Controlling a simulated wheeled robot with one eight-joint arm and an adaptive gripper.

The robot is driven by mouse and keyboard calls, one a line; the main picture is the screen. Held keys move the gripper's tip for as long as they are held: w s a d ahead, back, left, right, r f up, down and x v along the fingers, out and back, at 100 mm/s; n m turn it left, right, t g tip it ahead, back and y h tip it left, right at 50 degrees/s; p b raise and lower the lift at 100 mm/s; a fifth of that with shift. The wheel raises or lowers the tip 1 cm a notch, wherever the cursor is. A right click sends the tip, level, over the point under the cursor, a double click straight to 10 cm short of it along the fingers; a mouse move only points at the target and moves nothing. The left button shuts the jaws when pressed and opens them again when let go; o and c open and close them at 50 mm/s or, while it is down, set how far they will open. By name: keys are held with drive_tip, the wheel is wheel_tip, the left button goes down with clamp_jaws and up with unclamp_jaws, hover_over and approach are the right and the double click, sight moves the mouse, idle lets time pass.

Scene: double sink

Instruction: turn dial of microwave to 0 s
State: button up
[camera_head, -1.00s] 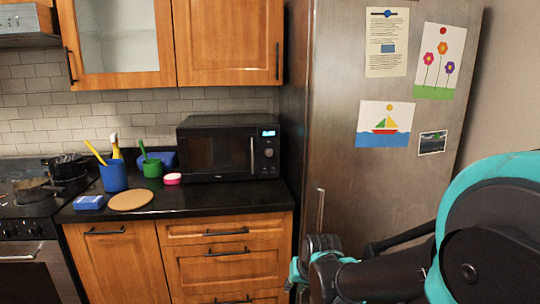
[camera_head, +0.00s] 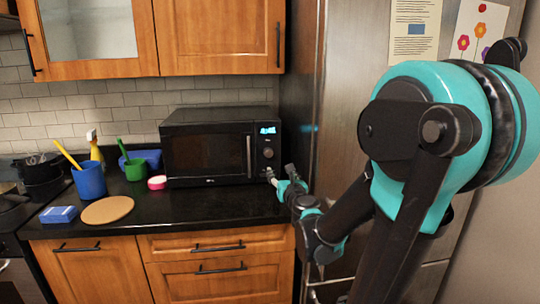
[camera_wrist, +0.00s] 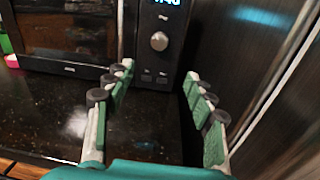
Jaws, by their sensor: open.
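The black microwave (camera_head: 205,150) stands on the dark counter with its door shut and its lit display (camera_head: 267,130) at the upper right of its front. Its round silver dial (camera_wrist: 159,41) shows in the wrist view below the display; in the head view the dial (camera_head: 268,153) is small. My gripper (camera_wrist: 157,78) is open and empty, its two fingers spread below and in front of the dial, apart from it. In the head view my gripper (camera_head: 279,178) is at the microwave's lower right corner. The dial's exact setting is too small to read.
The steel fridge (camera_head: 335,110) stands close on the right of the microwave. Left on the counter are a blue cup (camera_head: 90,181), a green cup (camera_head: 135,170), a pink sponge (camera_head: 157,183), a round board (camera_head: 107,210) and a blue box (camera_head: 58,215). The counter before the microwave is clear.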

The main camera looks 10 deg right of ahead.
sight(269, 154)
drive_tip(key=w, duration=1.1)
drive_tip(key=w+a, duration=0.1)
drive_tip(key=w, duration=0.5)
drive_tip(key=shift+a, duration=0.1)
drive_tip(key=c, duration=1.2)
